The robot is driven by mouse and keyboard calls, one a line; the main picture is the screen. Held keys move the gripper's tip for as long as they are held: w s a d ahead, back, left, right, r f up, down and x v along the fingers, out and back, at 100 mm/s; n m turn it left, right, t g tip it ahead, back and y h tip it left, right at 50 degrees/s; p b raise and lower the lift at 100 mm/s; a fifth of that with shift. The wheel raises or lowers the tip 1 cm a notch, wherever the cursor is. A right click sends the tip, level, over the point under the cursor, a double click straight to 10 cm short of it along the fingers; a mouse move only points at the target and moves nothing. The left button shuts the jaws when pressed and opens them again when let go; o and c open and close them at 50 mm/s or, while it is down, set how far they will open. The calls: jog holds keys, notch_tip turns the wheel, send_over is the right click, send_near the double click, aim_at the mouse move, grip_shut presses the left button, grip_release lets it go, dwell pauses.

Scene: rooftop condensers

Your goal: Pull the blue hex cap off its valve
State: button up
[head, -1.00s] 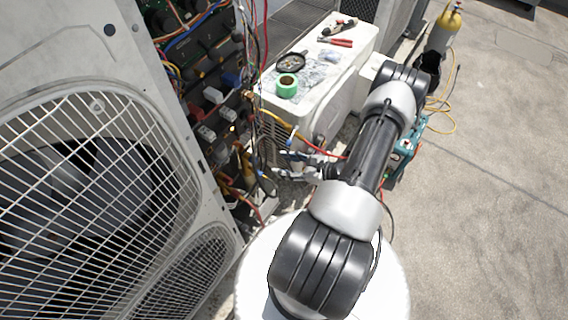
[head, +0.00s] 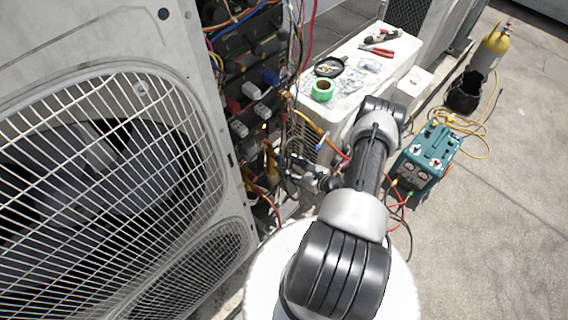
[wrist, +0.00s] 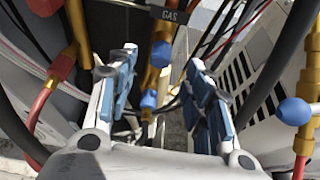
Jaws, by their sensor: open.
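My gripper (wrist: 156,60) is open in the wrist view, its two blue-padded fingers apart. Between and beyond them stands a brass valve under a dark "GAS" tag (wrist: 169,15). It carries a blue cap (wrist: 161,54) and a lower blue cap (wrist: 148,99). Neither is visibly gripped; contact cannot be told. Another blue cap (wrist: 293,111) sits on a brass valve with a red hose, right of the right finger. In the head view my gripper (head: 296,172) is beside the condenser's open wiring side, and small parts there are hard to tell apart.
A fan condenser (head: 215,55) fills the left. A white unit (head: 345,95) behind bears green tape (head: 322,90) and tools. A teal machine (head: 428,155) and a yellow-topped cylinder (head: 492,52) stand on open floor at right. Hoses and wires crowd the gripper.

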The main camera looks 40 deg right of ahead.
aim_at(283, 161)
jog(key=x, duration=0.5)
jog(key=shift+b, duration=0.4)
jog(key=shift+c, duration=0.4)
grip_shut()
dwell(0.5)
